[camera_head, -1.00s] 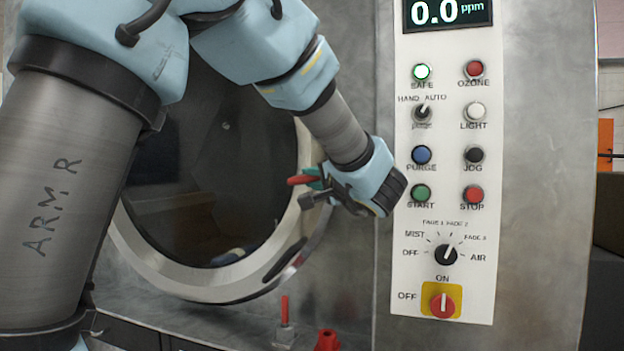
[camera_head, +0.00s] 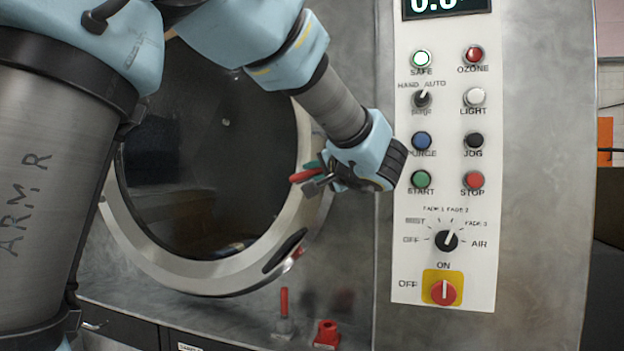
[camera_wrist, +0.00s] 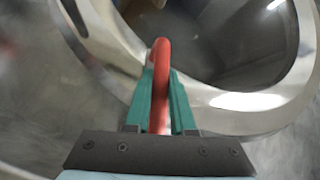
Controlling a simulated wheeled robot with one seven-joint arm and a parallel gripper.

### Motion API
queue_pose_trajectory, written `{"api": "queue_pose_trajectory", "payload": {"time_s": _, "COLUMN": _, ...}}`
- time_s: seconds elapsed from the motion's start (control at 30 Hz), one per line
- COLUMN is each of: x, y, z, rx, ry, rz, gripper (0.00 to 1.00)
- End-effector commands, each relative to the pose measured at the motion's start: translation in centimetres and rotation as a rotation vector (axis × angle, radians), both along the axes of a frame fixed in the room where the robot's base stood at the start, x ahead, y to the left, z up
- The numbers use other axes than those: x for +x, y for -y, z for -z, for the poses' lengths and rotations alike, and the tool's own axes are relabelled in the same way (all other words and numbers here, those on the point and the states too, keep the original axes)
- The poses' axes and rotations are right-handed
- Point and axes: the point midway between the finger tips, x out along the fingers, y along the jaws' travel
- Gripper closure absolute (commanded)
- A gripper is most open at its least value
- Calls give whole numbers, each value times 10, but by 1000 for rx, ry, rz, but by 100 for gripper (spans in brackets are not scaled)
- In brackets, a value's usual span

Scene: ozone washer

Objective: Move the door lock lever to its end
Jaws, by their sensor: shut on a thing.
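The door lock lever (camera_head: 302,176) shows as a short red grip at the right rim of the round door (camera_head: 180,272). My gripper (camera_head: 318,178) reaches it from the right, with its green fingers around the red grip. In the wrist view the red lever (camera_wrist: 161,65) runs between the two green fingers (camera_wrist: 160,108), which are shut on it. Its rounded end sticks out past the fingertips. The lever's pivot is hidden behind the gripper.
The white control panel (camera_head: 410,235) with several buttons and knobs stands close to the right of my gripper. A dark door handle (camera_head: 284,251) is on the lower right rim. A red upright lever (camera_head: 284,302) and a red fitting (camera_head: 327,333) are on the ledge below.

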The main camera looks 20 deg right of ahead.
Motion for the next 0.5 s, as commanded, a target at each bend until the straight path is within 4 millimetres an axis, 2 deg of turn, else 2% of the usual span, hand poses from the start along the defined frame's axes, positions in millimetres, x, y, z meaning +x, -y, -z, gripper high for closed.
{"api": "queue_pose_trajectory", "payload": {"time_s": 0.03, "x": -1, "y": 1, "z": 11, "rx": -30, "ry": -24, "rz": 2, "gripper": 100}}
{"api": "queue_pose_trajectory", "payload": {"time_s": 0.5, "x": -16, "y": 17, "z": 42, "rx": -348, "ry": -322, "rz": 2, "gripper": 100}}
